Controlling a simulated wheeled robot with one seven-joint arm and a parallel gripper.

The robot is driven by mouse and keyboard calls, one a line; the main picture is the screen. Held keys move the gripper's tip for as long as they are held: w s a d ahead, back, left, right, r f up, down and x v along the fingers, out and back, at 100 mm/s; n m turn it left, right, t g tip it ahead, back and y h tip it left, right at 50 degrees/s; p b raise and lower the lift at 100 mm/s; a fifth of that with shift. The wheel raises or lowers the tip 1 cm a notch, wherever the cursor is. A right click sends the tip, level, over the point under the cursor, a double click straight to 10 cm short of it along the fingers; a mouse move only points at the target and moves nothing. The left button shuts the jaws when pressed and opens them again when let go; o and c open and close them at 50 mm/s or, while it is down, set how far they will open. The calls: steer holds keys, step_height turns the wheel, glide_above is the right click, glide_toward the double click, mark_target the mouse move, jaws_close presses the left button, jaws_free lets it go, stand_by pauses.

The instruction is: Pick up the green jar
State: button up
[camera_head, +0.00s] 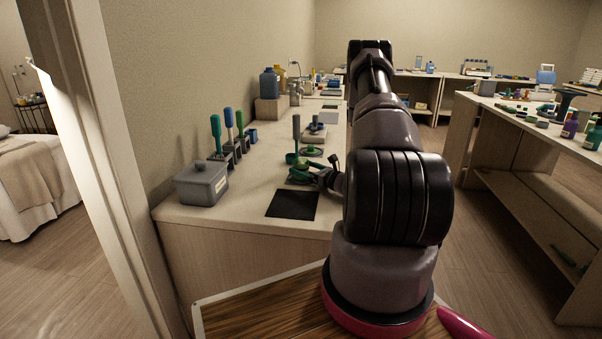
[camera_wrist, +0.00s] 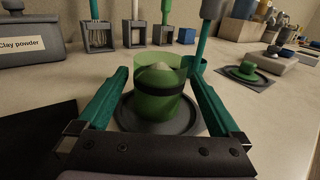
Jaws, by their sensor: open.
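The green jar (camera_wrist: 157,92) stands upright on a dark round plate (camera_wrist: 128,118) in the wrist view. It is translucent, has a dark band around it, and holds something pale that shows above the band. My gripper (camera_wrist: 155,92) is open, with one teal finger on each side of the jar; I cannot tell whether either finger touches it. In the head view my gripper (camera_head: 316,176) is small at the counter, beside a green item that it partly hides.
A grey box labelled "Clay powder" (camera_wrist: 30,40) stands at the left, also seen in the head view (camera_head: 202,183). Tools in small holders (camera_wrist: 97,38) stand behind. A dark mat (camera_head: 292,204) lies on the counter. Another green container (camera_wrist: 246,70) sits farther right.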

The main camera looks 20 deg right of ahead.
mark_target(304, 162)
steer(key=c, duration=1.4)
steer(key=shift+c, duration=0.2)
steer(key=shift+r, duration=0.15)
step_height(304, 162, up, 9)
steer(key=shift+r, duration=0.15)
steer(key=shift+s+d+f, duration=0.1)
steer(key=shift+f, duration=2)
steer(key=shift+s+d+f, duration=0.1)
steer(key=shift+f, duration=2)
